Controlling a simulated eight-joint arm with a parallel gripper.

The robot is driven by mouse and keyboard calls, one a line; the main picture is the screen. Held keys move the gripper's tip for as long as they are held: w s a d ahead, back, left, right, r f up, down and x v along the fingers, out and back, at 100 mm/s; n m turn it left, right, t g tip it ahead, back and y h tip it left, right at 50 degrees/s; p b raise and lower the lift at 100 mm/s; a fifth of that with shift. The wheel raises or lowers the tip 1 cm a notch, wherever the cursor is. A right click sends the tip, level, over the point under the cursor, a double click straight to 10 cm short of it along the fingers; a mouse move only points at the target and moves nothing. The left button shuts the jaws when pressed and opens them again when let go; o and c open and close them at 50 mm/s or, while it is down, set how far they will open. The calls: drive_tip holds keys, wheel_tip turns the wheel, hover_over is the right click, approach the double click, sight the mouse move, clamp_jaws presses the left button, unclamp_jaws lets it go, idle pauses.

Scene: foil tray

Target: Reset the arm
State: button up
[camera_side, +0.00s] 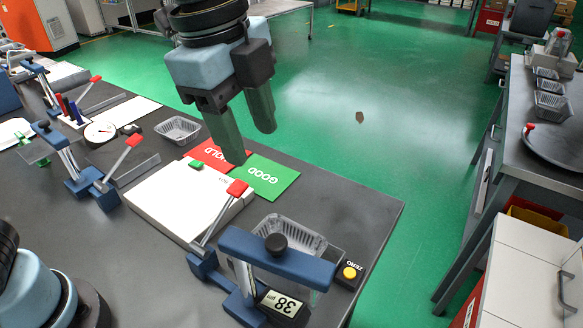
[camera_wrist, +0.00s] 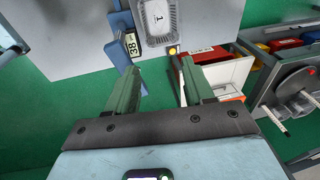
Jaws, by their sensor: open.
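My gripper (camera_side: 250,130) is open, with its two green fingers apart and nothing between them. In the side view it hangs above the grey bench, over the red HOLD card (camera_side: 208,153) and the green GOOD card (camera_side: 266,177). In the wrist view my gripper (camera_wrist: 160,88) shows both fingers spread over the green floor and bench edge. A foil tray (camera_side: 290,238) sits under the blue press-like fixture (camera_side: 275,258) at the front of the bench; it also shows in the wrist view (camera_wrist: 158,18). A second foil tray (camera_side: 178,129) lies farther back on the bench.
The fixture has a display (camera_side: 281,304) reading 38 and a ZERO box with a yellow button (camera_side: 349,273). A white board (camera_side: 180,205), blue clamps (camera_side: 85,185) and a round dial (camera_side: 99,132) occupy the bench. Another bench (camera_side: 545,140) with trays stands at right, across open floor.

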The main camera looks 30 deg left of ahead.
drive_tip(key=a+f+n+t, duration=0.2)
drive_tip(key=a+f+n, duration=0.4)
drive_tip(key=a+n, duration=0.2)
drive_tip(key=a+f+n+t+y, duration=0.1)
drive_tip(key=a+f+n+t, duration=0.2)
drive_tip(key=a+f+n, duration=0.4)
drive_tip(key=a+n, duration=0.2)
drive_tip(key=a, duration=0.2)
drive_tip(key=shift+w+f+n, duration=0.25)
drive_tip(key=shift+w+n, duration=0.05)
drive_tip(key=shift+w, duration=0.1)
